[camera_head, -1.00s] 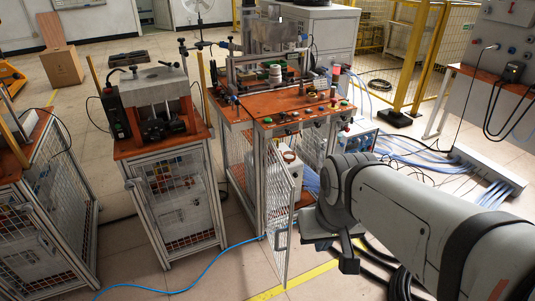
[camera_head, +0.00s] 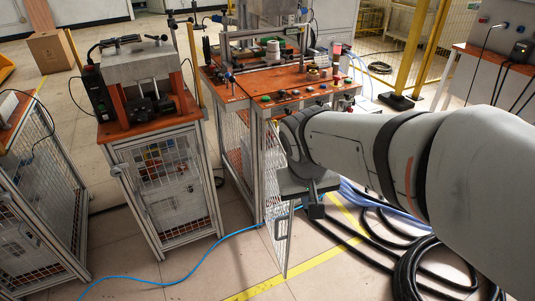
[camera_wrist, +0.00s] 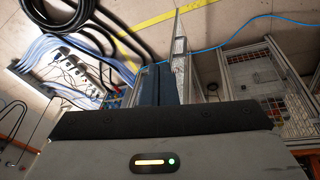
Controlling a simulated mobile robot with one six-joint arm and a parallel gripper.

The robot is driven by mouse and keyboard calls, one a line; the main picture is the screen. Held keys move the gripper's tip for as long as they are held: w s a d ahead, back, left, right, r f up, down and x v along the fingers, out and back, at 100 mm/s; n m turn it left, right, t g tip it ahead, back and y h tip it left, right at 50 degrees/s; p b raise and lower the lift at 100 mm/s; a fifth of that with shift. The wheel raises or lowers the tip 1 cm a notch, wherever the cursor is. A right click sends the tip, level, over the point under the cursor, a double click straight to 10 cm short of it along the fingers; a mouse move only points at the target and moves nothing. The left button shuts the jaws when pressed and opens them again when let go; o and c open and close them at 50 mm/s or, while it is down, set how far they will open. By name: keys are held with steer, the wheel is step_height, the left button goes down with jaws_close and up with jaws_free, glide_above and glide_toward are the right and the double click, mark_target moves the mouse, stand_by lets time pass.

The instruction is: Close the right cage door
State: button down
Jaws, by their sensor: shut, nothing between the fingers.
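The open cage door (camera_head: 280,237) is a narrow mesh panel in a grey metal frame with a pull handle. In the head view it stands out from the front of the orange-topped middle workstation (camera_head: 268,101), seen at a steep angle. In the wrist view the door (camera_wrist: 181,62) shows nearly edge-on. My gripper (camera_head: 316,207) is just right of the door in the head view. In the wrist view its dark blue fingers (camera_wrist: 158,80) are together and empty, close beside the door. I cannot tell if they touch it. My arm hides the workstation's lower right front.
Black hoses (camera_head: 407,262) lie coiled on the floor at right. A blue cable (camera_head: 185,281) crosses the floor at front left. Another caged workstation (camera_head: 164,190) stands left. Yellow floor tape (camera_head: 300,280) runs below the door. The floor before the door is mostly clear.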

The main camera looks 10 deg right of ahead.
steer(key=w+a+f+t+h+b, duration=0.2)
steer(key=w+a+f+b, duration=0.2)
steer(key=w+f+b, duration=0.4)
steer(key=w+a+f+t+h+b, duration=0.1)
steer(key=w+a+f+b, duration=0.4)
steer(key=w+f, duration=0.45)
steer(key=w+d+f+b, duration=0.4)
steer(key=d+f, duration=0.3)
steer(key=d, duration=0.2)
steer(key=shift+f, duration=0.3)
steer(key=shift+w+d, duration=0.1)
steer(key=shift+w, duration=0.05)
